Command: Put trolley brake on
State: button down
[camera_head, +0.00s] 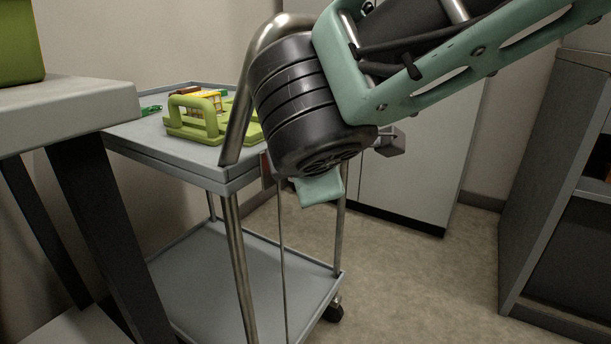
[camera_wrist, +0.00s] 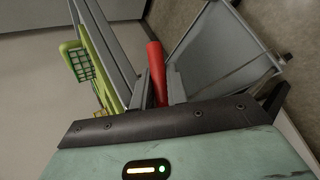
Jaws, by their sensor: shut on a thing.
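The trolley (camera_head: 245,176) is grey, with a top shelf, a lower shelf (camera_head: 215,275), metal legs and a dark caster at its right foot. In the wrist view, a red brake handle (camera_wrist: 155,58) stands beside the trolley's top edge (camera_wrist: 105,35). My gripper (camera_wrist: 160,84) is shut on this red handle, with one dark finger on each side. In the head view my arm covers the fingers, and only the teal gripper body (camera_head: 320,188) shows below it, by the trolley's near right corner. The handle's lower end is hidden by the gripper.
A green carrier (camera_head: 194,128) with a handle and small yellow and brown items stands on the trolley top. A grey bench (camera_head: 75,108) with dark legs and a green box (camera_head: 20,45) is at left. A white cabinet (camera_head: 415,170) stands behind; dark shelving (camera_head: 560,190) is at right. Floor between is clear.

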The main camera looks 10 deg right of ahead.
jog(key=shift+f, duration=0.1)
jog(key=shift+f+t+h+b, duration=0.1)
jog(key=shift+t+h+b, duration=0.2)
jog(key=shift+b, duration=0.45)
jog(key=shift+t+b, duration=0.3)
jog(key=shift+b, duration=0.2)
jog(key=shift+r+n+t+h+b, duration=0.4)
jog(key=shift+t+h+b, duration=0.1)
jog(key=shift+t+b, duration=0.15)
jog(key=shift+r, duration=0.25)
jog(key=c, duration=1.3)
grip_release()
jog(key=shift+w, duration=0.1)
jog(key=shift+r, duration=0.1)
